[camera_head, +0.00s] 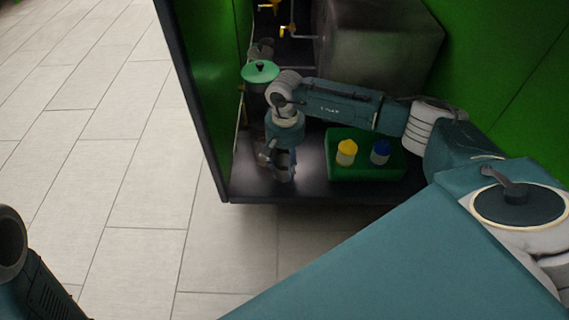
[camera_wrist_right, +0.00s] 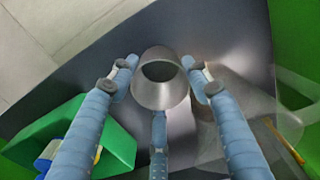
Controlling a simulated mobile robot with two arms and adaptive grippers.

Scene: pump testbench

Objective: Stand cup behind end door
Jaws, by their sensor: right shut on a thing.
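My right gripper (camera_head: 281,172) points down inside a green cabinet, near the front left corner of its dark floor. In the right wrist view its fingers (camera_wrist_right: 160,85) are closed around a grey metal cup (camera_wrist_right: 158,93), with a finger on each side and a third below. The cup's round opening faces the camera. In the head view the fingers largely hide the cup; I cannot tell whether it touches the floor. A green upright panel (camera_head: 212,70) with a dark edge stands left of the gripper; I cannot tell whether it is the end door. My left gripper is out of view.
A green tray (camera_head: 366,173) holds a yellow-capped bottle (camera_head: 346,152) and a blue-capped bottle (camera_head: 380,152), right of the gripper. A large metal box (camera_head: 378,45) fills the back. The tiled floor (camera_head: 100,130) outside is clear.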

